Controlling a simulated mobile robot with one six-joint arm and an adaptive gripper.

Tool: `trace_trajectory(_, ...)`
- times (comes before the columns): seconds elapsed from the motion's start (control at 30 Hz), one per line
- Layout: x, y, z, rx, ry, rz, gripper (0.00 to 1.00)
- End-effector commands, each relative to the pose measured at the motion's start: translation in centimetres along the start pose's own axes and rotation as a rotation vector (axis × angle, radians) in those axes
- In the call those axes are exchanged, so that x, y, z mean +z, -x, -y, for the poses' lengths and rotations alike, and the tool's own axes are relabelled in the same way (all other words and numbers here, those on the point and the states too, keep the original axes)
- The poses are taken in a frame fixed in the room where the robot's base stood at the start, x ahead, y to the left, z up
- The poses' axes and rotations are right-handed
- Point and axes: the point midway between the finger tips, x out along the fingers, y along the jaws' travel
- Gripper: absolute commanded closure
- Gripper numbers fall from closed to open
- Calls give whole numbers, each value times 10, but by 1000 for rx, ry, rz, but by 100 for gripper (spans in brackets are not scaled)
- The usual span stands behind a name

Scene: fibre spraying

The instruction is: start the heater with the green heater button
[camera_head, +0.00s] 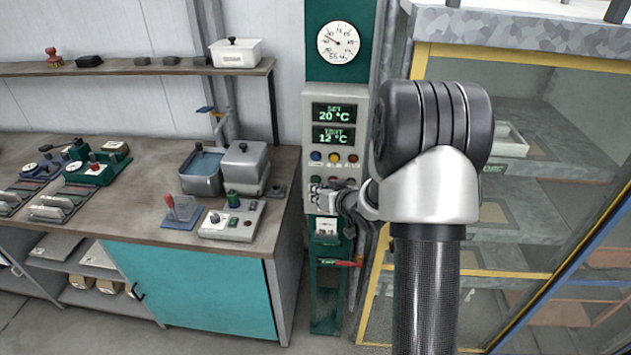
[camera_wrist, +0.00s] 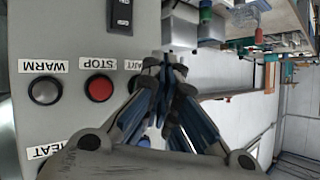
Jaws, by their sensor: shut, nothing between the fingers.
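The control box (camera_head: 310,112) hangs on the green column in the head view. In the wrist view its grey panel (camera_wrist: 60,110) appears upside down, with a grey button by the WARM label (camera_wrist: 43,66) and a red button (camera_wrist: 99,88) by the STOP label. A partly covered label ending in ART (camera_wrist: 133,65) is beside STOP. The button under that label is mostly behind my fingers, so I cannot tell its colour. My gripper (camera_wrist: 174,62) is shut and empty, right at the panel; I cannot tell whether it touches. It also shows in the head view (camera_head: 318,198).
The displays (camera_head: 334,124) read 20 °C and 12 °C. Blue, yellow and red buttons sit below them. A workbench (camera_head: 140,215) with a water bath (camera_head: 203,168) stands left. A yellow-framed glass cabinet (camera_head: 540,55) stands right, behind my arm.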

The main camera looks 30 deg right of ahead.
Motion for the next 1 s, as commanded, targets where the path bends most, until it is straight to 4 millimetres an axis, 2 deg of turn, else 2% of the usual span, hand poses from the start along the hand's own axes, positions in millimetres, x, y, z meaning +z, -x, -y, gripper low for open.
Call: trace_trajectory(1.0, -6, -8, -6, 1, 0, 0, 100)
